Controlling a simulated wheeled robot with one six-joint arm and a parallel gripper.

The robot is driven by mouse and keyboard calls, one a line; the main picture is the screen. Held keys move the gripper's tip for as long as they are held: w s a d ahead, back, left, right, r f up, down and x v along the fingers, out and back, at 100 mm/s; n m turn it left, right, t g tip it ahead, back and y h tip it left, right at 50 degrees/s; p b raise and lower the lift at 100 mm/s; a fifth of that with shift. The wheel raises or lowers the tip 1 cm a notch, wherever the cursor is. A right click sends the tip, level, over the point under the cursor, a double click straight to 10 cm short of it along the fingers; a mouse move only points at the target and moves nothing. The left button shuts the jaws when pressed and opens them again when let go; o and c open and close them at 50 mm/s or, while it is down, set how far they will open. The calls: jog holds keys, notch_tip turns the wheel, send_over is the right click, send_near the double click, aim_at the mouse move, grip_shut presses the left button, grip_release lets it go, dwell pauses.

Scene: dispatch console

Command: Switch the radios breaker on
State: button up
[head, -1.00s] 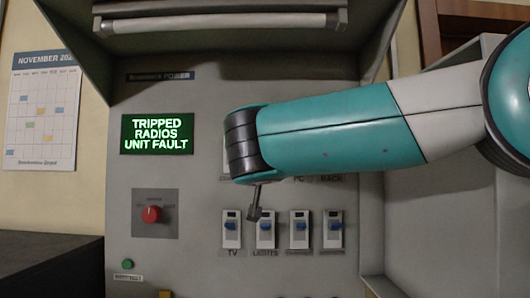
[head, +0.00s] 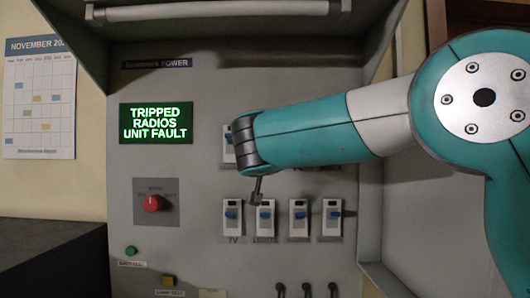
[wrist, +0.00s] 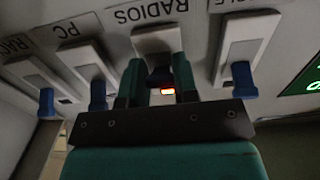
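The radios breaker (wrist: 157,42) is in the middle of the wrist view, its RADIOS label upside down. Its lever is mostly hidden between my fingers, and its position cannot be made out. A small orange-white spot shows there. My gripper (wrist: 158,88) is open, one finger on each side of that spot; I cannot tell whether they touch the lever. In the head view my gripper (head: 257,190) points at the panel just above the lower breaker row, and my arm hides the radios breaker. The green display (head: 156,123) reads TRIPPED RADIOS UNIT FAULT.
Neighbouring breakers with blue levers stand close by: PC (wrist: 84,68) and another (wrist: 243,50) in the wrist view. The lower row includes TV (head: 232,217) and LIGHTS (head: 264,218). A red knob (head: 153,203) and green button (head: 130,251) are at the left.

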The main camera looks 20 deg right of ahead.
jog(key=shift+r+p, duration=0.15)
jog(key=shift+p, duration=0.15)
jog(key=g+p, duration=0.1)
jog(key=r+g+p, duration=0.1)
jog(key=p, duration=0.1)
jog(key=shift+s+r+g+y+p, duration=0.2)
jog(key=shift+g+y+p, duration=0.1)
jog(key=shift+y, duration=0.1)
jog(key=g+p, duration=0.1)
jog(key=p, duration=0.2)
jog(key=r+g+y+p, duration=0.1)
jog(key=g+p, duration=0.1)
jog(key=p, duration=0.1)
jog(key=shift+r, duration=0.25)
jog(key=g+p, duration=0.1)
jog(key=p, duration=0.1)
jog(key=g+p, duration=0.1)
jog(key=p, duration=0.1)
jog(key=shift+r+g+y+p, duration=0.3)
jog(key=shift+r+y+p, duration=0.05)
jog(key=shift+y, duration=0.05)
jog(key=g+p, duration=0.2)
jog(key=p, duration=0.1)
jog(key=shift+w+g+y, duration=0.2)
jog(key=shift+g+y, duration=0.1)
jog(key=shift+y, duration=0.1)
jog(key=o, duration=0.9)
